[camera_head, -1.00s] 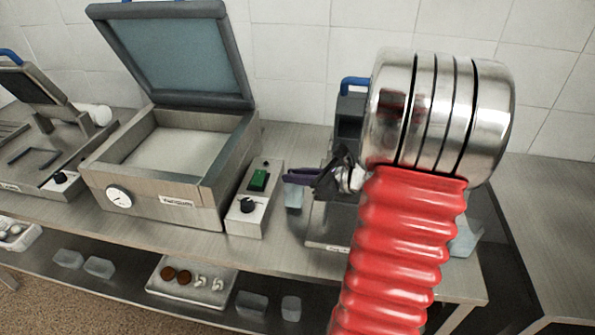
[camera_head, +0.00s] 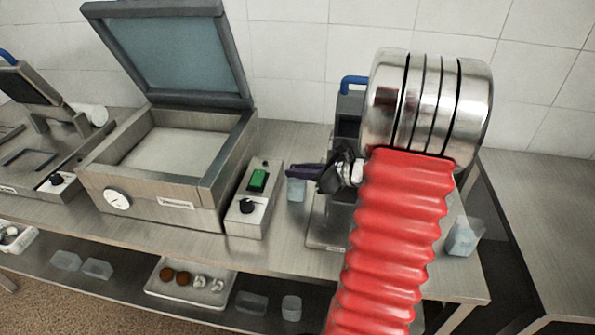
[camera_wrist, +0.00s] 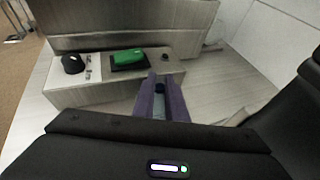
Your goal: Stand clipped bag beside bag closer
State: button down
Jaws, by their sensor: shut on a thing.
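My gripper (camera_head: 305,172) has dark purple fingers and is shut on a small pale blue bag (camera_head: 297,189), which hangs under the fingertips left of the bag closer. In the wrist view the purple fingers (camera_wrist: 160,98) close around a narrow grey-blue strip; most of the bag is hidden there. The bag closer (camera_head: 327,234), a grey machine with a blue handle, stands behind my red arm, which hides much of it. Another clear bag with bluish contents (camera_head: 463,238) stands on the bench right of my arm. I cannot make out the clip.
The open vacuum machine (camera_head: 170,210) and its control box (camera_head: 246,222) with a green switch stand left of my gripper. The lower shelf holds a tray (camera_head: 192,297) and several clear containers. Bare bench shows between control box and bag closer.

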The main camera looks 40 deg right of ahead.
jog(key=c, duration=1.8)
grip_release()
jog(key=v, duration=1.2)
jog(key=shift+d, duration=0.1)
